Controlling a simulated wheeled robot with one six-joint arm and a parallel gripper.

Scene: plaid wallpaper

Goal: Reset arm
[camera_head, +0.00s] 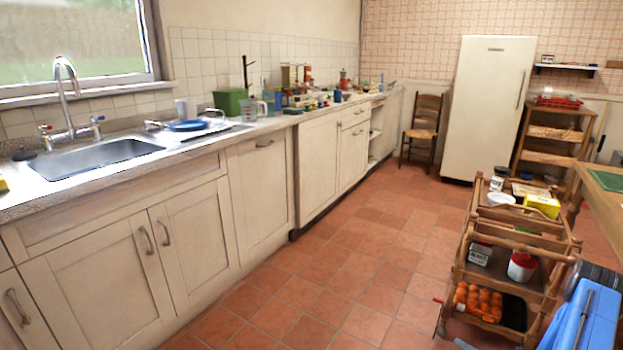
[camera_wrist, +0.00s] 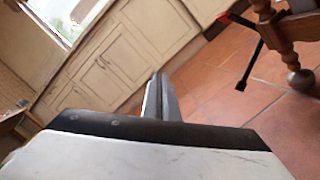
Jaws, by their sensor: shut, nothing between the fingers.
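My gripper (camera_wrist: 160,82) shows in the wrist view, with its two grey fingers together and nothing between them. It points out over the tiled floor towards the cream cabinets. The wrist view is tilted. The gripper is not clearly seen in the head view, so its place relative to the counter and cart cannot be told from there.
A wooden cart (camera_head: 499,255) with jars, boxes and orange items stands at the right. A table edge (camera_head: 600,195) is beyond it. Cabinets (camera_head: 110,270) line the left. A chair (camera_head: 423,127) and white fridge (camera_head: 488,108) stand behind. The middle floor (camera_head: 345,270) is clear.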

